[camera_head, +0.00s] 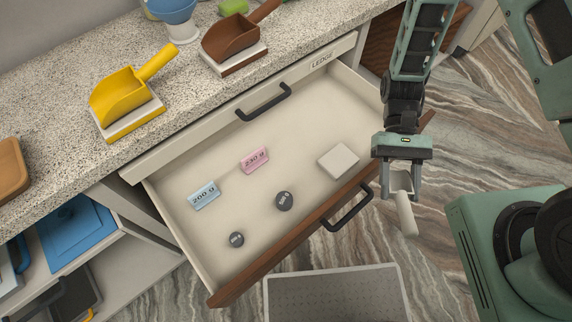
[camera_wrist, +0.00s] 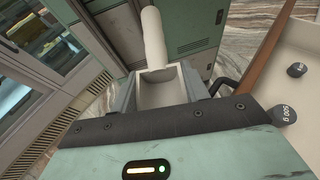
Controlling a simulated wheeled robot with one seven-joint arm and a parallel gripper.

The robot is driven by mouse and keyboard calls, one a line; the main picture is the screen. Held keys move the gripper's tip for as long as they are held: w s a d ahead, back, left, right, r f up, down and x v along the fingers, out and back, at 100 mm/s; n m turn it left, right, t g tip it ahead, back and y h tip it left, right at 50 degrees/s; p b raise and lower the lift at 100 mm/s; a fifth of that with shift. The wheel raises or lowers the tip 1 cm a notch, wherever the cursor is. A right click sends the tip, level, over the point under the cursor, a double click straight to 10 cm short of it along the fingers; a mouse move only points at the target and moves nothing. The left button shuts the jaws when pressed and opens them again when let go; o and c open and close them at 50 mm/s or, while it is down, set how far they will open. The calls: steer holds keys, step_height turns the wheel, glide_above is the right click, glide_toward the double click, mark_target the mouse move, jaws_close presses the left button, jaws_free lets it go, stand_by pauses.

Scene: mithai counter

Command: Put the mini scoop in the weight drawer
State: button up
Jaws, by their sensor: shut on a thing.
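The mini scoop (camera_head: 407,216) is off-white, with a box-like bowl and a rounded handle. My gripper (camera_head: 400,192) is shut on it, just right of the open drawer's front in the head view. The handle hangs down in that view. In the wrist view the bowl (camera_wrist: 158,92) sits between the fingers and the handle (camera_wrist: 152,38) points away.
The speckled counter (camera_head: 185,75) carries a yellow scoop (camera_head: 122,95) and a brown scoop (camera_head: 235,38) on stands. A shut drawer (camera_head: 222,125) labelled with what looks like LEDGER lies above the open one. The brown front (camera_head: 290,252) with its black handle (camera_head: 347,208) edges the open drawer.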

mark_target(346, 154)
steer(key=d+f+n+t+h+b, duration=0.1)
steer(key=d+f+n+h+b, duration=0.1)
steer(key=d+n+h, duration=0.35)
steer(key=w+n+t+h+b, duration=0.2)
steer(key=w+n+t+h, duration=0.1)
steer(key=w+n+t, duration=0.1)
steer(key=w+a+f+n+t+h+b, duration=0.1)
steer(key=w+n+t+h+b, duration=0.1)
steer(key=w+n+t+h, duration=0.1)
steer(key=w+f+n+t+h+b, duration=0.1)
steer(key=w+n+t+h+b, duration=0.2)
steer(key=w+n+t, duration=0.3)
steer(key=shift+a+n+h, duration=0.2)
steer(key=shift+n+h, duration=0.25)
steer(key=shift+n, duration=0.7)
steer(key=w+a+f+n+t+y+b, duration=0.1)
steer(key=w+a+n+t+y+b, duration=0.15)
steer(key=w+a+n+t, duration=0.45)
steer(key=shift+m, duration=0.4)
steer(key=f, duration=0.3)
steer(key=f+b, duration=0.1)
steer(key=f, duration=0.2)
steer(key=s+f, duration=0.1)
steer(key=f, duration=0.3)
steer(key=shift+a+f+b, duration=0.1)
steer(key=shift+a+b, duration=0.2)
steer(key=shift+b, duration=0.1)
steer(key=shift+f+b, duration=0.4)
steer(key=shift+f, duration=0.25)
steer(key=o, duration=1)
